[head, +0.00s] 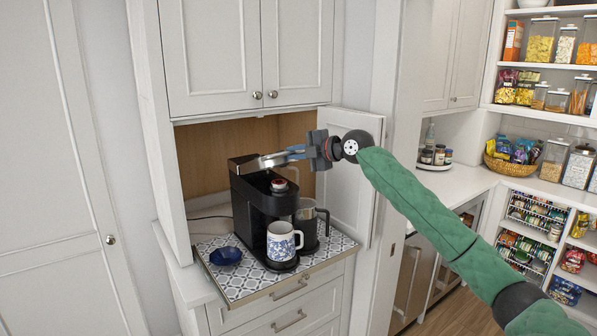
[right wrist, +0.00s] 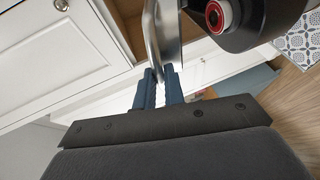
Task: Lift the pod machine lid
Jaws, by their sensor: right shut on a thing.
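The black pod machine (head: 250,205) stands on a patterned tray inside the open cabinet nook. Its silver lid (head: 258,162) is raised and tilted, and the pod holder with a red part (head: 279,185) shows below it. My right gripper (head: 290,153) is shut on the lid's front end. In the right wrist view, the blue fingers (right wrist: 159,90) close around the silver lid (right wrist: 163,35), with the red-ringed pod holder (right wrist: 216,17) at upper right. A white mug with a blue pattern (head: 281,241) sits under the spout. My left gripper is not in view.
A dark carafe (head: 310,222) stands to the right of the mug. A blue bowl (head: 226,256) sits on the tray (head: 240,285) at left. Cabinet doors (head: 220,55) hang above, and an open door (head: 350,195) stands to the right.

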